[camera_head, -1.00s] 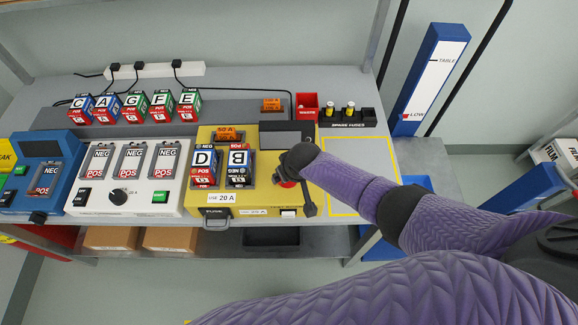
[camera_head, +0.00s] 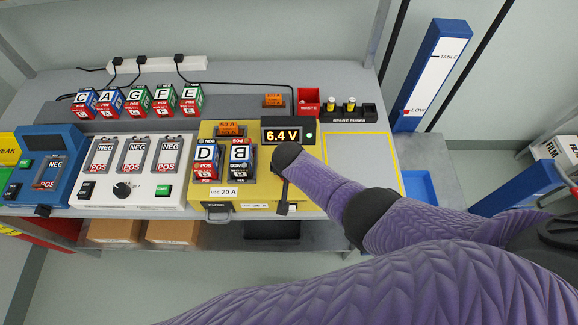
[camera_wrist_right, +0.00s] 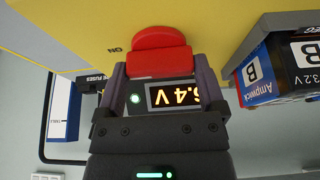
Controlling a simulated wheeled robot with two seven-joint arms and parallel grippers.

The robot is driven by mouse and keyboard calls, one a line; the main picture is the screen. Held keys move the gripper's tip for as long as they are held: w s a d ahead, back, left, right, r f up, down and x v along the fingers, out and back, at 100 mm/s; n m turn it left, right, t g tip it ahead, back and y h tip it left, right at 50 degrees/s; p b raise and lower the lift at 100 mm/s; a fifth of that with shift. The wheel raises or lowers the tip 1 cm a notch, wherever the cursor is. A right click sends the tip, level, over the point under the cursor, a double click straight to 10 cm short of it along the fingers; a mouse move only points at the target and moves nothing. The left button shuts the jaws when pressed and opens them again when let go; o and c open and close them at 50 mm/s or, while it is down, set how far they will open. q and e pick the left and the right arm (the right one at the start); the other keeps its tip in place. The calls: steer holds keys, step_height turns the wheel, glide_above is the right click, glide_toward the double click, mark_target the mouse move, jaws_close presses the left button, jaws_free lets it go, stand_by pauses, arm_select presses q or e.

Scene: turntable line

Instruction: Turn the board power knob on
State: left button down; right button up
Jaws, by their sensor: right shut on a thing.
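The yellow board (camera_head: 265,188) stands on the bench with battery D (camera_head: 206,160) and battery B (camera_head: 240,160) in its two bays. Its display (camera_head: 284,134) is lit and reads 6.4 V, with a green light beside it. The red power knob (camera_wrist_right: 160,50) shows in the right wrist view, next to an ON mark on the yellow face. My right gripper (camera_wrist_right: 160,70) is shut on the knob, one finger on each side. In the head view my right arm hides the knob. My left gripper is in neither view.
An orange 50 A fuse (camera_head: 230,129) sits at the board's top. A white charger (camera_head: 135,170) stands left of it, a red waste bin (camera_head: 308,101) and spare fuses (camera_head: 350,108) behind. A yellow-outlined bench area (camera_head: 362,160) at right is empty.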

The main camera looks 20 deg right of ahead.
steer(key=shift+w, duration=0.1)
steer(key=o, duration=1)
steer(key=shift+c, duration=0.2)
steer(key=p+v, duration=0.7)
steer(key=v, duration=0.3)
steer(key=shift+f, duration=0.15)
steer(key=shift+n+g, duration=0.3)
steer(key=shift+n, duration=0.2)
steer(key=s+f+b, duration=0.1)
steer(key=f, duration=0.2)
steer(key=s+f+b, duration=0.1)
steer(key=f+b, duration=0.1)
steer(key=s+d+f+b, duration=0.1)
steer(key=s+f, duration=0.1)
steer(key=f, duration=0.1)
steer(key=shift+f, duration=0.35)
steer(key=s+d+f+n+g+b, duration=0.1)
steer(key=s+d+f+n+b, duration=0.1)
steer(key=s+f+b, duration=0.6)
steer(key=s+d+f+n+g+y+b, duration=0.1)
steer(key=s+f+b, duration=0.8)
steer(key=s+f, duration=1.3)
steer(key=d+n+g, duration=0.1)
steer(key=d+n, duration=0.1)
steer(key=d, duration=0.1)
steer(key=shift+s+d, duration=0.3)
steer(key=shift+d, duration=0.05)
